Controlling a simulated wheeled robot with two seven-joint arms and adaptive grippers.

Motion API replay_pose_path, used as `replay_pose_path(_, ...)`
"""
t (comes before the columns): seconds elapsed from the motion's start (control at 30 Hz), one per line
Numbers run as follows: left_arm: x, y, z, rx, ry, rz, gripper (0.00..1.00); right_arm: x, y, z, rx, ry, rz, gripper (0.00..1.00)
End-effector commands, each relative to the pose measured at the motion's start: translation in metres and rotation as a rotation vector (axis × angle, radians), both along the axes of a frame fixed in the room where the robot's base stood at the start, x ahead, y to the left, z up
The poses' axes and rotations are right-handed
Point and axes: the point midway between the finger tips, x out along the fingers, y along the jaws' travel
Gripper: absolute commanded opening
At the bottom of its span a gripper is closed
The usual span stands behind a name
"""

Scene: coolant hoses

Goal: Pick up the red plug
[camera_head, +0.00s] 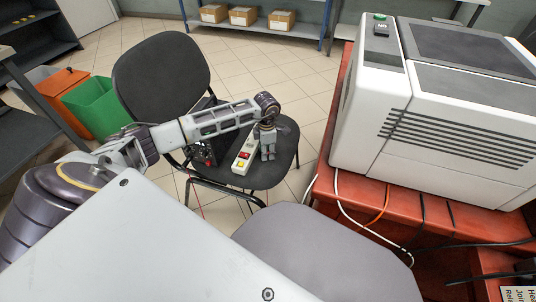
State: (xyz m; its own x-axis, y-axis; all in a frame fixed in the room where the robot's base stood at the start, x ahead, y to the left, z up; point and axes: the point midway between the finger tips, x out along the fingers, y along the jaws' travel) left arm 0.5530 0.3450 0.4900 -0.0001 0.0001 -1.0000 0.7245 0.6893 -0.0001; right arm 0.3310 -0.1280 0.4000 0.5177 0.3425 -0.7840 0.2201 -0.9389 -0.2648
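A white strip (245,155) with a red piece and a yellow piece on it lies on the black chair seat (267,177). The red piece (243,156) looks like the red plug, but it is small. My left gripper (268,156) points down just to the right of the strip, over the seat. Its fingers are close to each other, and no held object shows between them. Whether they are fully shut cannot be made out. The red piece is apart from the fingers. My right gripper is not in view.
A dark box with red details (206,153) sits at the seat's left, partly behind my arm. The chair backrest (160,75) rises behind. A large white machine (440,130) stands on a red bench (335,200) at right, with cables hanging. A grey seat (330,260) is in front.

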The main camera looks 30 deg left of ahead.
Motion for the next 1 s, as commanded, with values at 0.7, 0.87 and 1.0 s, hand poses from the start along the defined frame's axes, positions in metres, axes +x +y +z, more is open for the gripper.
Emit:
replay_pose_path(0.7, 0.000, 0.000, 0.006, -0.001, -0.001, 0.000, 0.00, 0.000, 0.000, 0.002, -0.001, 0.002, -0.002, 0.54)
replay_pose_path(0.87, 0.000, 0.000, 0.020, 0.000, -0.001, -0.001, 0.00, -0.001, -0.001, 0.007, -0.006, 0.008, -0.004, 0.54)
replay_pose_path(1.0, 0.001, 0.000, 0.037, 0.001, -0.002, -0.001, 0.00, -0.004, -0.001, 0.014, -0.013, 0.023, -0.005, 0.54)
